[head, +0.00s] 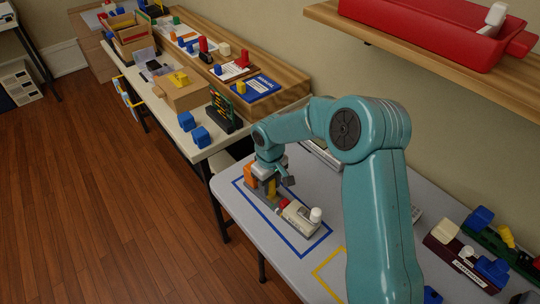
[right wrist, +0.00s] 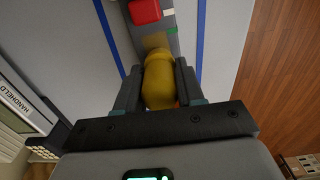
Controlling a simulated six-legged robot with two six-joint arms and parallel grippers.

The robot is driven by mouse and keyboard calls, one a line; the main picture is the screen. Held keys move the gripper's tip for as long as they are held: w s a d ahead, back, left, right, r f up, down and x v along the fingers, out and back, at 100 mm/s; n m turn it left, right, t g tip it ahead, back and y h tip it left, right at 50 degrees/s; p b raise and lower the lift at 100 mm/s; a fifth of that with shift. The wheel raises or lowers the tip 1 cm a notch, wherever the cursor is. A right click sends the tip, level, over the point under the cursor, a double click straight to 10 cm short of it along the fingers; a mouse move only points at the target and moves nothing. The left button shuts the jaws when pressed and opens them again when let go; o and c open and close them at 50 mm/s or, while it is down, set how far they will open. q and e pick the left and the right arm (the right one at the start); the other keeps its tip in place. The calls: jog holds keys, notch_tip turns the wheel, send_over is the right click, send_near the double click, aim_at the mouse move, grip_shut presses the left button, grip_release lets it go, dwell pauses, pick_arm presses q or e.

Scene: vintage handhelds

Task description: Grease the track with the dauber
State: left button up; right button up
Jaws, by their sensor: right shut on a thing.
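My right gripper (head: 270,186) is shut on a yellow dauber (right wrist: 159,82), with a finger on each side of its rounded body. The yellow also shows between the fingers in the head view (head: 272,189). Just past the dauber's end in the right wrist view lies a grey strip (right wrist: 160,27), which looks like the track, with a tan patch near the dauber. I cannot tell whether the dauber touches it. A red block (right wrist: 145,11) sits on the strip. A beige unit (head: 301,216) with a white knob lies beside the gripper in the head view. My left gripper is not in view.
A blue outline (head: 290,243) surrounds the work spot on the grey table (head: 236,210). An orange block (head: 250,173) stands close by the gripper. Blue and dark pieces (head: 465,265) crowd the table's right. A wooden shelf (head: 440,55) with a red tray overhangs the back.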

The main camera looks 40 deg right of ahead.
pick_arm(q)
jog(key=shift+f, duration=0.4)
pick_arm(e)
jog(key=shift+w+f, duration=0.15)
jog(key=shift+f, duration=0.25)
jog(key=shift+w+a, duration=0.1)
jog(key=shift+w, duration=0.35)
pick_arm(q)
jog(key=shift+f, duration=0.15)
pick_arm(e)
jog(key=shift+s, duration=0.65)
pick_arm(q)
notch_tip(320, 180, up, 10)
jog(key=p, duration=0.9)
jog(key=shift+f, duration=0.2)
pick_arm(e)
notch_tip(320, 180, up, 14)
pick_arm(q)
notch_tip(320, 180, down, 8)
jog(key=b, duration=0.7)
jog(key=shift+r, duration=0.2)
pick_arm(e)
notch_tip(320, 180, down, 12)
jog(key=shift+f, duration=0.1)
